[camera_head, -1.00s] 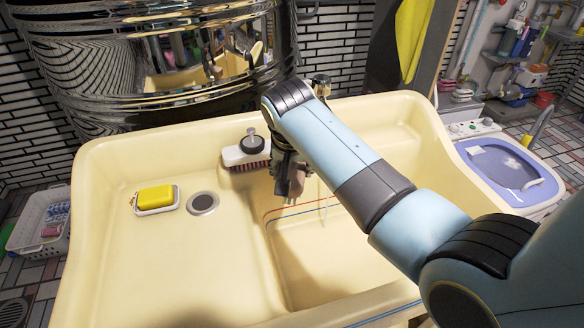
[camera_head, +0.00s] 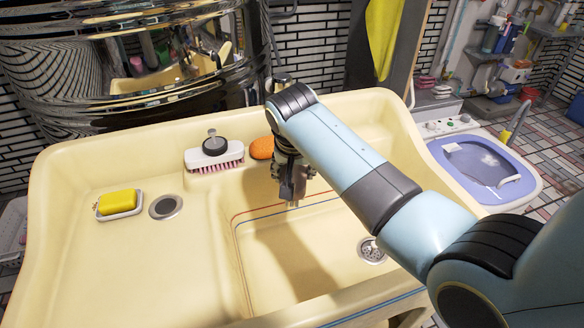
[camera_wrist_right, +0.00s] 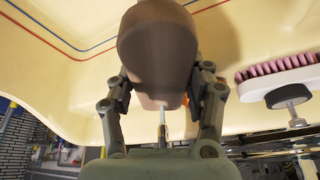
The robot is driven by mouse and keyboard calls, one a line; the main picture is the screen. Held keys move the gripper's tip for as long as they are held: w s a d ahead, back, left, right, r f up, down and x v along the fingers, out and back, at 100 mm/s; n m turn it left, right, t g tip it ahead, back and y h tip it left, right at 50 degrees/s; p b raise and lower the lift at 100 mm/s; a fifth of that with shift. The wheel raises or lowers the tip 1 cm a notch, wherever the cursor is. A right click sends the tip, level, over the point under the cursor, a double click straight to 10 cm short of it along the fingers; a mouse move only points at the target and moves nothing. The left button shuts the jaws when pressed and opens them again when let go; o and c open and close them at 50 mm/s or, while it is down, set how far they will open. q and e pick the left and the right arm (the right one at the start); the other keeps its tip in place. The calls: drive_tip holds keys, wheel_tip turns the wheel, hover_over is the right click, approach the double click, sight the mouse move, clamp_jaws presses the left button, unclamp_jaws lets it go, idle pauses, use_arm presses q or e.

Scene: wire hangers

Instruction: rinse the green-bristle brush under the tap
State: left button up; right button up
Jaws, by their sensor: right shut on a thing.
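My right gripper (camera_head: 292,190) hangs over the right basin near its back wall. In the right wrist view its two fingers (camera_wrist_right: 163,95) are shut on a brown, rounded wooden block (camera_wrist_right: 158,45), which looks like a brush body. No green bristles show, so I cannot confirm which brush it is. In the head view the block is mostly hidden by the gripper. The tap (camera_head: 283,84) is at the back, partly behind my right arm. My left gripper is not in view.
A white brush with pink bristles (camera_head: 214,160) and an orange sponge-like thing (camera_head: 262,148) sit at the sink's back. A yellow soap (camera_head: 117,202) lies in a dish beside the left drain (camera_head: 166,207). The right basin's drain (camera_head: 371,250) shows beneath my arm. The left basin is otherwise clear.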

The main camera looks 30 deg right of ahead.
idle(0.5)
drive_tip(key=shift+w+a, duration=0.2)
drive_tip(key=shift+a, duration=0.25)
drive_tip(key=shift+w+a, duration=0.2)
drive_tip(key=shift+a, duration=0.25)
drive_tip(key=w+a, duration=0.2)
drive_tip(key=a, duration=0.3)
drive_tip(key=shift+w+a+b, duration=0.15)
drive_tip(key=shift+a+b, duration=0.15)
drive_tip(key=shift+b, duration=0.05)
drive_tip(key=shift+a, duration=0.15)
drive_tip(key=shift+a+r, duration=0.1)
idle(0.3)
